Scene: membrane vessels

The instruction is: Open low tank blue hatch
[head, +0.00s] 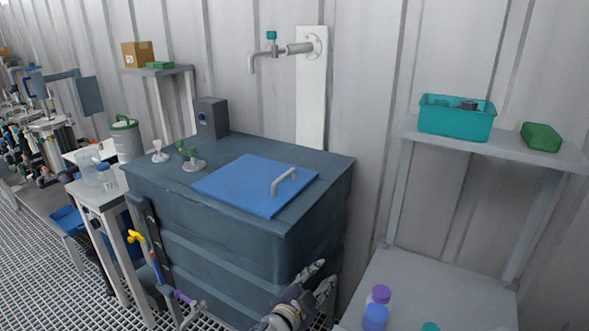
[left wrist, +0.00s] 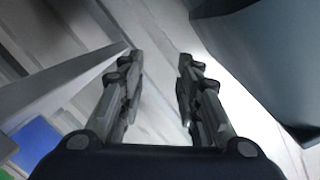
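The low tank (head: 215,240) is a dark blue-grey box against the wall in the head view. Its blue hatch (head: 240,183) lies flat and closed on the top. A pale grey handle (head: 284,180) stands up near the hatch's right edge. My left gripper (head: 324,274) is low at the tank's front right corner, below the hatch and apart from the handle. In the left wrist view (left wrist: 160,60) its two fingers are spread with nothing between them. A dark curved surface at the upper right there may be the tank. My right gripper is not in view.
Green and white valve fittings (head: 190,160) and a grey box (head: 211,117) stand at the lid's back left. A tap (head: 272,50) hangs from the wall above. A shelf (head: 500,148) with a teal bin (head: 457,118) and purple-capped bottles (head: 377,308) are at right.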

